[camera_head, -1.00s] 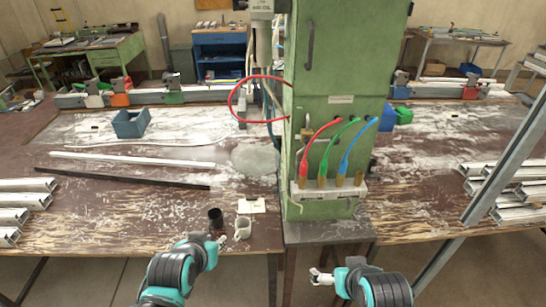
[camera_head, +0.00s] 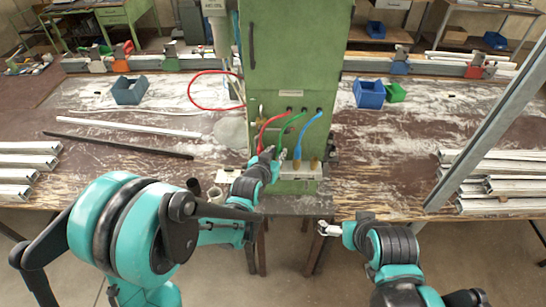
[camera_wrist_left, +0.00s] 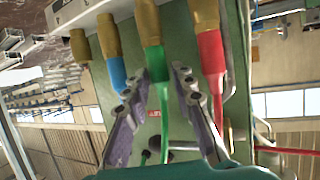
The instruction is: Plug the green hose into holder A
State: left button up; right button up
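The green hose (camera_head: 287,130) hangs down the green cabinet front between the red hose (camera_head: 265,132) and the blue hose (camera_head: 304,128). In the left wrist view the green hose (camera_wrist_left: 162,98) ends at a brass fitting (camera_wrist_left: 147,25) on the pale holder bar (camera_wrist_left: 85,10). My left gripper (camera_head: 274,156) is open at the hose's lower end. Its fingers (camera_wrist_left: 155,85) stand on either side of the green hose, with visible gaps. My right gripper (camera_head: 325,229) is low in front of the bench, away from the hoses. No holder letter is readable.
The red hose (camera_wrist_left: 212,60) and blue hose (camera_wrist_left: 117,72) flank my left fingers closely. A brass fitting without a hose (camera_wrist_left: 80,46) is beside the blue one. A slanted metal profile (camera_head: 490,125) stands at right.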

pick_arm(q)
jog(key=shift+x, duration=1)
jog(key=shift+w+d, duration=0.1)
jog(key=shift+w, duration=0.05)
grip_shut()
jog(key=shift+c, duration=1.7)
grip_release()
grip_shut()
jog(key=shift+r+p, duration=0.5)
jog(key=shift+r, duration=0.3)
